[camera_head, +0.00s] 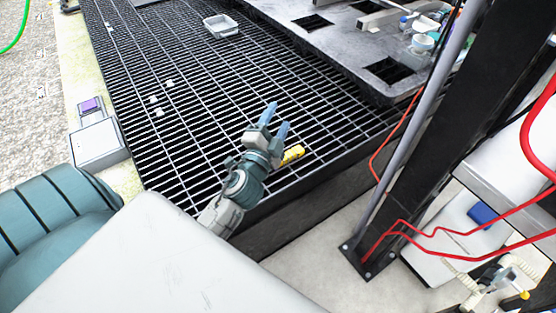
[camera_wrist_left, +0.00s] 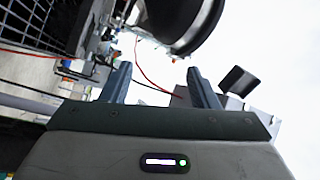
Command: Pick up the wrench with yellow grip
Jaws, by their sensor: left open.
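My left gripper (camera_head: 273,118) is over the dark metal grating (camera_head: 190,95) in the head view, with its two blue-grey fingers apart and nothing visible between them. A yellow object (camera_head: 292,155), which looks like the yellow grip of the wrench, shows just right of the gripper's wrist. The rest of the wrench cannot be made out, and the gripper may hide part of it. In the left wrist view the fingers (camera_wrist_left: 162,85) are also spread, and no wrench is seen between them.
A raised grey metal table (camera_head: 345,50) with square openings and small containers stands at the back right. A grey tray (camera_head: 221,26) lies on the grating. A dark post (camera_head: 425,120) and red cables (camera_head: 440,234) are at the right. The grating's left part is mostly clear.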

